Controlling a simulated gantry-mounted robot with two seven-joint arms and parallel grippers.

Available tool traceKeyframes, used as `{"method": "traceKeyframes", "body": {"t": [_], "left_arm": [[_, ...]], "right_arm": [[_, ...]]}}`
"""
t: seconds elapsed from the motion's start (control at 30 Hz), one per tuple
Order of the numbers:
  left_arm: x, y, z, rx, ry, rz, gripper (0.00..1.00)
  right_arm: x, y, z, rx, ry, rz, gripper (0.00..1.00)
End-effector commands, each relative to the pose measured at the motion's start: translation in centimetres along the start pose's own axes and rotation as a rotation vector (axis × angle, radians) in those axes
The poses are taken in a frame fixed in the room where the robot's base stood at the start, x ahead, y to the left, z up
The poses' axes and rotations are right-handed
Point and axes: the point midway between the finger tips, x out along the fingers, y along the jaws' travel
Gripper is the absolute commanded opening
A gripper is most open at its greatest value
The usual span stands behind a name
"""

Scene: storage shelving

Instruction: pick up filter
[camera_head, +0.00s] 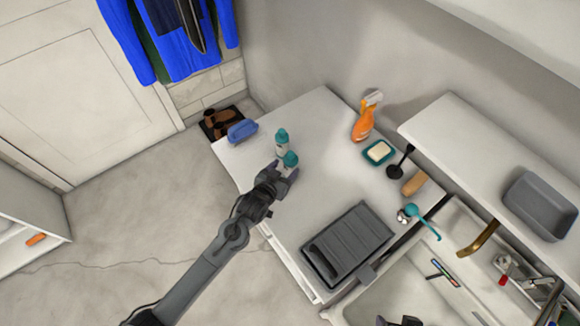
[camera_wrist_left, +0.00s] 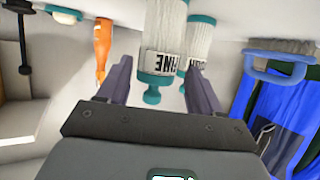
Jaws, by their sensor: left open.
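Two white filters with teal caps stand close together on the white countertop. The nearer filter (camera_head: 289,160) is partly covered by my left gripper (camera_head: 283,171) in the head view. The other filter (camera_head: 282,140) stands just behind it. In the left wrist view my left gripper (camera_wrist_left: 160,82) is open. The nearer filter (camera_wrist_left: 165,30) shows between its fingers, with clear space on both sides of its teal cap. The second filter (camera_wrist_left: 199,45) is behind, in line with the right-hand finger. A dark part at the bottom edge of the head view may be my right gripper (camera_head: 399,321).
A blue brush (camera_head: 242,130) lies at the counter's left corner. An orange spray bottle (camera_head: 366,118), a soap dish (camera_head: 379,152) and a black stopper-like tool (camera_head: 399,163) stand behind.

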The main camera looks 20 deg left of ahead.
Motion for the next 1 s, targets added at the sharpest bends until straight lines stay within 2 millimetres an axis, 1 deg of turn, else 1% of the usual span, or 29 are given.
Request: {"method": "traceKeyframes", "body": {"t": [0.03,0.1,0.27,0.33,0.47,0.6,0.7,1.0], "left_arm": [[0.6,0.0,0.0,0.0,0.0,0.0,0.65],[1.0,0.0,0.0,0.0,-0.001,0.0,0.65],[1.7,0.1,-0.1,0.001,-0.001,0.001,0.65],[2.2,0.1,-0.3,0.001,-0.001,0.001,0.65],[3.9,0.3,-0.7,0.0,0.0,0.001,0.65],[5.5,0.3,-0.6,0.001,-0.001,0.0,0.65],[6.2,0.3,-0.5,0.001,-0.002,0.0,0.65],[6.5,0.3,-0.6,0.001,-0.001,0.001,0.65]], "right_arm": [[0.0,0.0,0.0,0.0,0.001,0.0,0.73],[0.0,0.0,0.0,0.0,0.001,0.0,0.73],[-0.1,0.0,-0.1,0.0,0.002,0.0,0.73],[-0.1,0.0,-0.1,0.0,0.002,0.0,0.73],[-0.3,0.0,-0.2,0.0,0.002,0.0,0.73],[-0.2,0.0,-0.2,0.0,0.003,0.001,0.73],[-0.2,0.1,-0.2,0.0,0.003,0.001,0.73],[-0.2,0.1,-0.2,-0.003,0.002,0.003,0.73]]}}
